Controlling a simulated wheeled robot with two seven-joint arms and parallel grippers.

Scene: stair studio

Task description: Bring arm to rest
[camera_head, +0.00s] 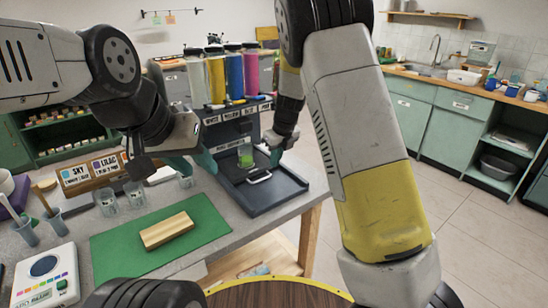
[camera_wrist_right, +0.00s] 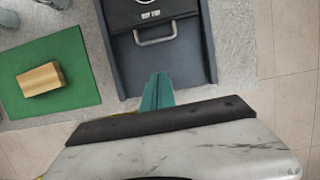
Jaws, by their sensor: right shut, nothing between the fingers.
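My right gripper (camera_head: 275,156) hangs near the right side of a dark tray station, with its teal fingers shut and empty. In the right wrist view its fingers (camera_wrist_right: 157,92) lie together, over the near edge of the tray (camera_wrist_right: 190,70). My left gripper (camera_head: 193,164) is at the left of the station, its two teal fingers apart with nothing seen between them.
The dark tray (camera_head: 275,197) has a pale handle. A green mat (camera_head: 110,243) bears a wooden block (camera_head: 167,230). Clear cups, a scale (camera_head: 45,277) and label boards stand to the left. Colored bottles stand behind the station. Open floor lies at the right.

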